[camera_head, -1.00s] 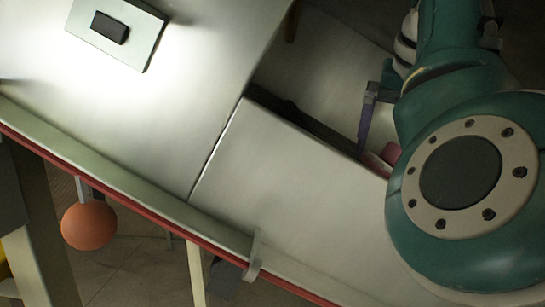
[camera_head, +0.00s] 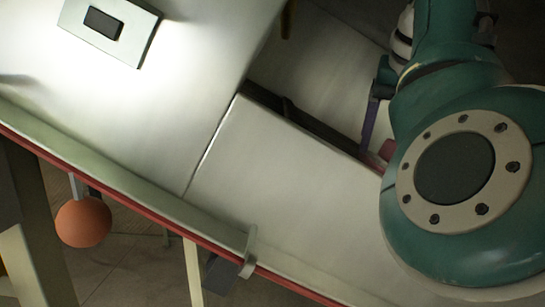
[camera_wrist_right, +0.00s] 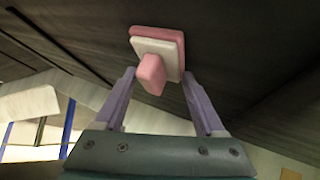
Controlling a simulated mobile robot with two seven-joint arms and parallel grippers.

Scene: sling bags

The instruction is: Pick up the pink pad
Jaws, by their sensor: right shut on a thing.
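The pink pad (camera_wrist_right: 177,42) shows in the right wrist view as a pink square plate with a white layer and a smaller pink block facing the camera. My right gripper (camera_wrist_right: 158,76) has its two purple fingers on either side of that block and is shut on the pad. In the head view a small part of the pink pad (camera_head: 387,150) shows beside a purple finger of the right gripper (camera_head: 370,122). My green right arm hides the rest there. My left gripper is not in view.
A pale panel surface (camera_head: 280,190) with a dark slot along its upper right edge lies left of the arm. A square plate with a dark rectangle (camera_head: 103,23) is at upper left. An orange ball (camera_head: 83,221) hangs below the red-edged rail (camera_head: 120,205). The panel's middle is clear.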

